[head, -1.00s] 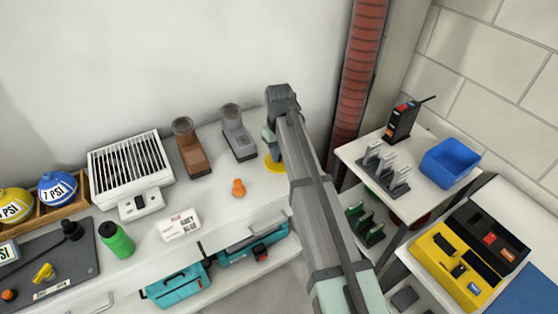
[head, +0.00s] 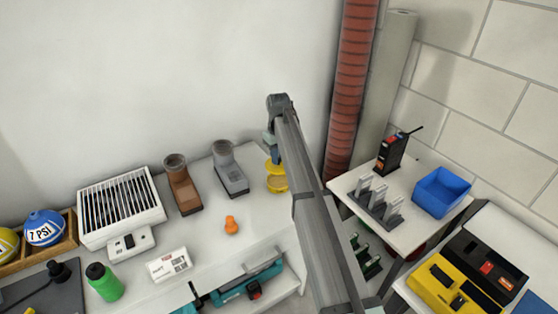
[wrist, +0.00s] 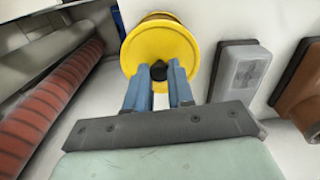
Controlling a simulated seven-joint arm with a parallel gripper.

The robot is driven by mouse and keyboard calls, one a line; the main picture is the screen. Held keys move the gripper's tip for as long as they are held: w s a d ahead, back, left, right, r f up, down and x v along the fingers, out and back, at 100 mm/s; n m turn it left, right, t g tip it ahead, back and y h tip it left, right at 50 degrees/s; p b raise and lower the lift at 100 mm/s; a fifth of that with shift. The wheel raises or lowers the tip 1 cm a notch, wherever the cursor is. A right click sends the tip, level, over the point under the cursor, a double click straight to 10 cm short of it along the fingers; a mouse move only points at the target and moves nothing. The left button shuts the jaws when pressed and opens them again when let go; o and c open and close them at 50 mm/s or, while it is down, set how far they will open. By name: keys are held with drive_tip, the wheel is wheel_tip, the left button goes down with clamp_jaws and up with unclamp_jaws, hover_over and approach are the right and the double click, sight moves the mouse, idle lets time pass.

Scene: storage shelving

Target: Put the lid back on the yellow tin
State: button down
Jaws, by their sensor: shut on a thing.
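My gripper (wrist: 160,75) is shut on the black knob (wrist: 159,70) of the round yellow lid (wrist: 160,46), with one blue finger on each side. In the head view the lid (head: 272,166) is held above the yellow tin (head: 278,187), with a gap between them. The tin stands on the white bench near its right end, and its tan inside shows. In the wrist view the lid hides most of the tin; a yellow rim shows just past its top edge. My arm covers part of the scene right of the tin.
A grey device (head: 230,170) and a brown one (head: 182,186) stand left of the tin. An orange object (head: 231,225) lies in front of them. A red ribbed pipe (head: 351,90) rises behind my arm. A side shelf holds a blue bin (head: 442,192).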

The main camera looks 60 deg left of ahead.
drive_tip(key=shift+f, duration=3.1)
drive_tip(key=shift+f, duration=0.15)
drive_tip(key=c, duration=0.9)
unclamp_jaws()
drive_tip(key=shift+o, duration=0.4)
drive_tip(key=o, duration=0.4)
drive_tip(key=shift+r, duration=3.5)
